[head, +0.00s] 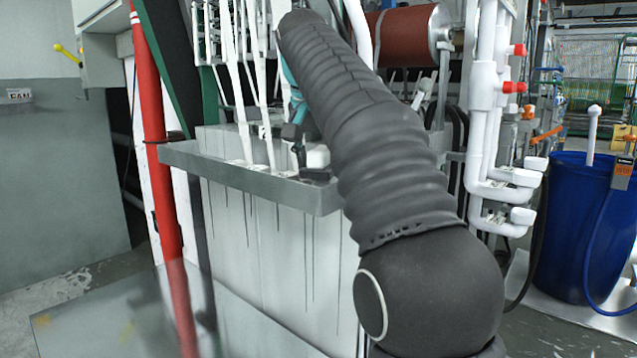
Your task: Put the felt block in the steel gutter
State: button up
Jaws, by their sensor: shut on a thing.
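The steel gutter (245,183) is a long grey trough along the front of a white, streaked machine, in the middle of the head view. My gripper (302,155) is at the gutter's right part, partly hidden behind my dark ribbed arm. It is shut on a small white block, the felt block (318,156), which shows between its dark fingers. The block is at or just above the gutter's rim; I cannot tell if it touches the gutter. The gutter's right end is hidden by my arm.
White webbing strands (258,100) run down into the gutter left of my gripper. A red pole (153,130) stands at the gutter's left end. White pipes with red valves (484,110) and a blue barrel (570,230) are at the right.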

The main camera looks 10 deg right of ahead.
aim_at(314, 150)
jog(key=shift+w+f, duration=0.4)
jog(key=shift+w, duration=0.05)
jog(key=shift+f+b, duration=1)
jog(key=shift+f, duration=0.9)
jog(key=shift+f, duration=0.1)
jog(key=o, duration=1)
jog(key=p+v, duration=0.3)
jog(key=v, duration=0.5)
jog(key=shift+w, duration=0.1)
jog(key=shift+v, duration=1.75)
jog(key=shift+r, duration=0.3)
